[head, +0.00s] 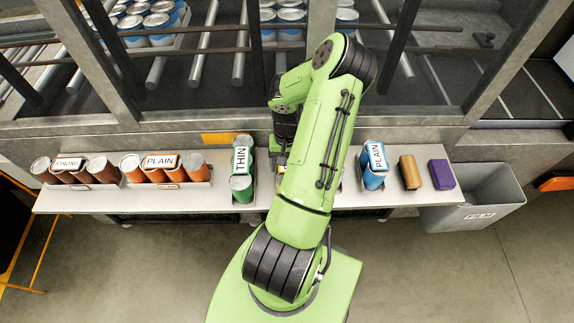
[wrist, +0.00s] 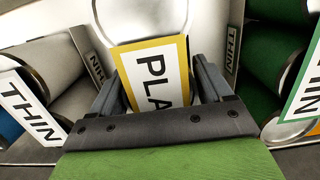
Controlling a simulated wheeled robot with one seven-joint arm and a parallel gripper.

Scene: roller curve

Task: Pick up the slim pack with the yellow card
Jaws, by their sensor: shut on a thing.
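The pack with the yellow card (wrist: 152,72) fills the middle of the wrist view. Its card has a yellow border and black letters starting "PLA"; the rest is hidden by my gripper. A pale can top shows beyond the card. My gripper (wrist: 158,90) is shut on this pack, with one finger on each side of the card. In the head view my arm covers most of the pack; only a small yellow patch (head: 282,158) shows beside it. I cannot tell whether the pack is clear of the shelf.
A green THIN pack (head: 242,170) stands close on the left in the head view. Grey cans with a THIN card (wrist: 52,75) and green cans (wrist: 268,68) flank the pack in the wrist view.

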